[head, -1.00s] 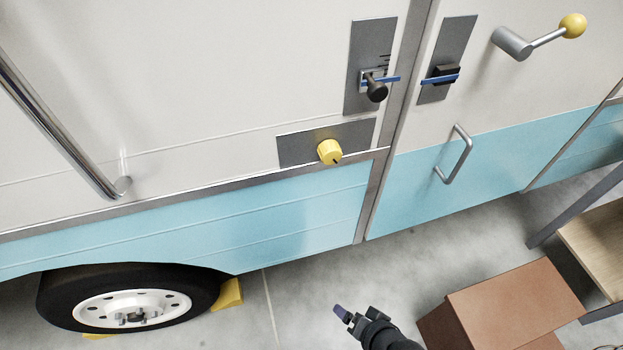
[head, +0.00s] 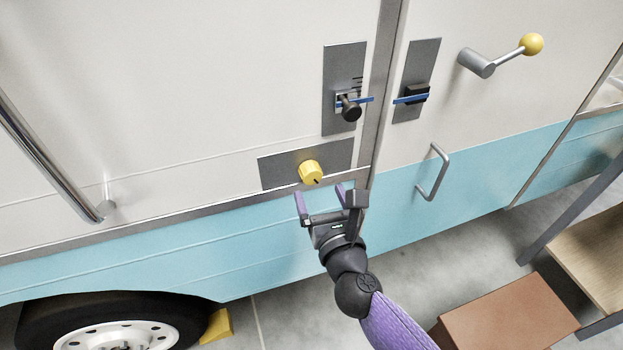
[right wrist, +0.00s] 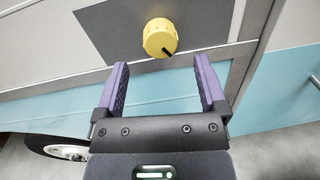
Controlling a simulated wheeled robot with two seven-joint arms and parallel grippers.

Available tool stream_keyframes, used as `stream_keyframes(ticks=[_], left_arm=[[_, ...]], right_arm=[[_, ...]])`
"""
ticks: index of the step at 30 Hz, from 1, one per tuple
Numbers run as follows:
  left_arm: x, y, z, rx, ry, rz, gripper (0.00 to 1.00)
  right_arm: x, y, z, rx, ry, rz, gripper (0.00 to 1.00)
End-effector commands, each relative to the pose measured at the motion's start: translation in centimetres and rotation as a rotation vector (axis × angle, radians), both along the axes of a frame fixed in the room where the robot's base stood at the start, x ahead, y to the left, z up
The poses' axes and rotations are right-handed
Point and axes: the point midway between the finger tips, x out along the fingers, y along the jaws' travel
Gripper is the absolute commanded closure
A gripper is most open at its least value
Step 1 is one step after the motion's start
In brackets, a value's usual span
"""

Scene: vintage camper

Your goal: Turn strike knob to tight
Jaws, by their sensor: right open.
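A yellow round knob (head: 311,172) with a dark pointer mark sits on a grey plate (head: 275,172) on the camper's side. The mark points toward the lower right. The knob also shows in the right wrist view (right wrist: 160,37), just beyond my fingertips. My right gripper (head: 320,192) is open and empty, just below the knob in the head view, and does not touch it. In the right wrist view my purple fingers (right wrist: 158,66) stand apart, with the knob ahead between their lines. My left gripper is not in view.
Above the knob is a latch plate (head: 335,75) with a black knob (head: 350,109). Right of it are a door handle (head: 433,172) and a lever with a yellow ball (head: 531,44). A brown box (head: 510,315) and a wooden-topped bench (head: 600,240) stand at the lower right.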

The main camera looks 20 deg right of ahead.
Motion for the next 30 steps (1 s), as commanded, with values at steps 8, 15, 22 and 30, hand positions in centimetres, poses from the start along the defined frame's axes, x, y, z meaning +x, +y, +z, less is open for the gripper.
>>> stream_keyframes(ticks=[8, 15, 22, 30], left_arm=[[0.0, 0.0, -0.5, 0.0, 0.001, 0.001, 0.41], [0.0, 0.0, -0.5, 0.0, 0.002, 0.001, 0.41], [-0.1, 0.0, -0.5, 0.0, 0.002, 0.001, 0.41], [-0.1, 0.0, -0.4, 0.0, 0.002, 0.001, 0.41]], right_arm=[[4.2, 0.0, -0.1, -0.004, 0.0, 0.001, 0.09], [4.5, 0.0, -0.1, -0.004, 0.002, 0.002, 0.09], [4.5, 0.0, -0.1, -0.005, 0.002, 0.002, 0.47], [4.4, 0.0, -0.1, -0.005, 0.002, 0.002, 1.0]])
